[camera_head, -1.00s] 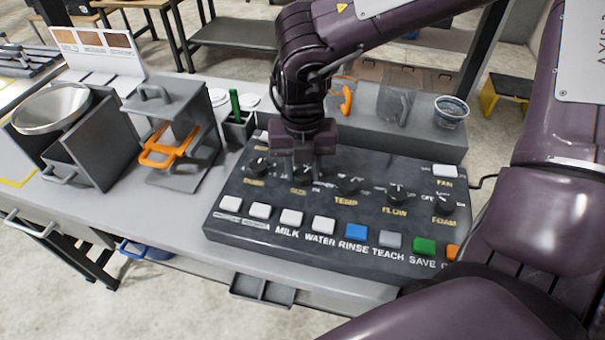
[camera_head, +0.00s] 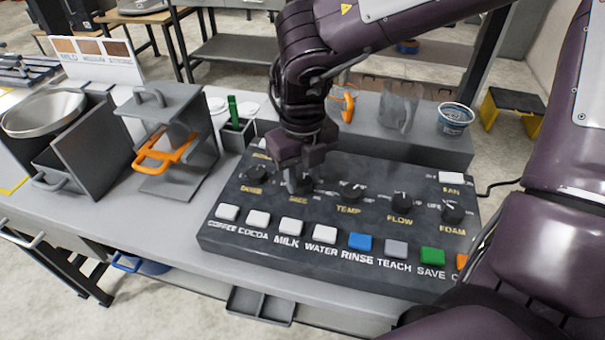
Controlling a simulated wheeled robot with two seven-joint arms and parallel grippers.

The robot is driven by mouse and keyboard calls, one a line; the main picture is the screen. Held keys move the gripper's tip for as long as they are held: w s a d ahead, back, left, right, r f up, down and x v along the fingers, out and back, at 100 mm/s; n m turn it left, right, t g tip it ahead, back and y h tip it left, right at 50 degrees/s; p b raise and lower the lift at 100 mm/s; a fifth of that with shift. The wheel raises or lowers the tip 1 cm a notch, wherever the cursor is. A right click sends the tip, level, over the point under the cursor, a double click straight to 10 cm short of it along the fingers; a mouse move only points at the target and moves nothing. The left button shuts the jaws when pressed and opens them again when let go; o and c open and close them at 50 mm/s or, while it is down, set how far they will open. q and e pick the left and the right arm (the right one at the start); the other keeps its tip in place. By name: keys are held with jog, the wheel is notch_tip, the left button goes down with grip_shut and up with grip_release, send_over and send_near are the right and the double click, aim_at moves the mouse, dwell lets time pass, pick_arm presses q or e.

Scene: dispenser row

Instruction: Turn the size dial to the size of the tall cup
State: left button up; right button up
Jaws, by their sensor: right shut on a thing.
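The size dial (camera_head: 299,188) is a dark knob above the SIZE label on the black control panel (camera_head: 225,245). My right gripper (camera_head: 300,181) points down from above and is shut on this dial. Its fingers hide most of the dial, so its pointer and scale cannot be read. Behind the panel, on a grey raised ledge, stand a clear cup (camera_head: 399,108), a vessel with an orange handle (camera_head: 347,104) and a tub with a blue rim (camera_head: 455,120). I cannot tell for sure which is the tall cup. My left gripper is not in view.
The dose dial (camera_head: 255,173) is close left of my gripper, and the temp dial (camera_head: 352,192) is close right. The flow dial (camera_head: 401,202), foam dial (camera_head: 453,212) and a row of push buttons (camera_head: 325,234) share the panel. A grey stand (camera_head: 165,110) is further left.

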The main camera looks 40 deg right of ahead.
aim_at(303, 181)
jog(key=o, duration=1)
jog(key=shift+r, duration=0.1)
notch_tip(303, 181, up, 8)
jog(key=shift+f, duration=0.2)
jog(key=shift+s, duration=0.1)
